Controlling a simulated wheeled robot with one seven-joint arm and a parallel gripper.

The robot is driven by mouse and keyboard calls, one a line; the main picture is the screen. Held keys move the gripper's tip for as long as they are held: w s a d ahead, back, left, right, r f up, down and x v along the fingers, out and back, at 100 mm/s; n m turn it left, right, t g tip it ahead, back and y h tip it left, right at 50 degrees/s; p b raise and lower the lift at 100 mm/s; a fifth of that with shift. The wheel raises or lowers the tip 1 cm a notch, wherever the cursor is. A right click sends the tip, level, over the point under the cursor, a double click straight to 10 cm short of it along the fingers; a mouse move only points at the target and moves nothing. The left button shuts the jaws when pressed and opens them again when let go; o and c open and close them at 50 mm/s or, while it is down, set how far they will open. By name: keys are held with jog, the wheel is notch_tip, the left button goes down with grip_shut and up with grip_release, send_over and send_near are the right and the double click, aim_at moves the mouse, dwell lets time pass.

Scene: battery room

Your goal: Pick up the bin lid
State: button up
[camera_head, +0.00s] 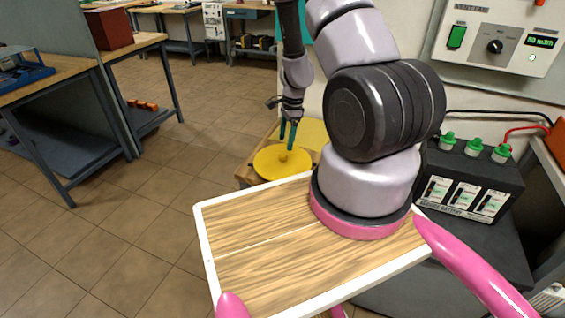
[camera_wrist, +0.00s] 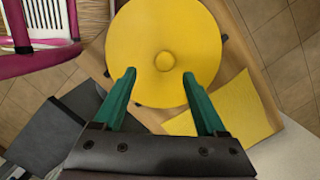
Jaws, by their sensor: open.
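The bin lid (camera_head: 270,163) is a round yellow disc with a small knob at its centre. It lies on a small wooden stand beyond my tray in the head view. It also fills the upper middle of the wrist view (camera_wrist: 150,35), with its knob (camera_wrist: 165,61) just past the fingertips. My gripper (camera_head: 288,138) points down over the lid, with green fingers. In the wrist view my gripper (camera_wrist: 160,74) is open, with its fingers wide apart and nothing between them. The exact height of the fingertips above the lid is hard to tell.
A yellow sheet-like surface (camera_wrist: 240,110) lies beside the lid on the wooden stand (camera_wrist: 265,75). A black battery unit (camera_head: 470,185) with green terminals stands at the right, under a wall control panel (camera_head: 500,38). Workbenches (camera_head: 60,75) stand at the left. The tiled floor between is clear.

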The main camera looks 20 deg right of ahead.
aim_at(283, 152)
jog(key=f, duration=0.6)
jog(key=shift+w+a+f, duration=0.3)
jog(key=shift+w+a, duration=0.1)
grip_shut()
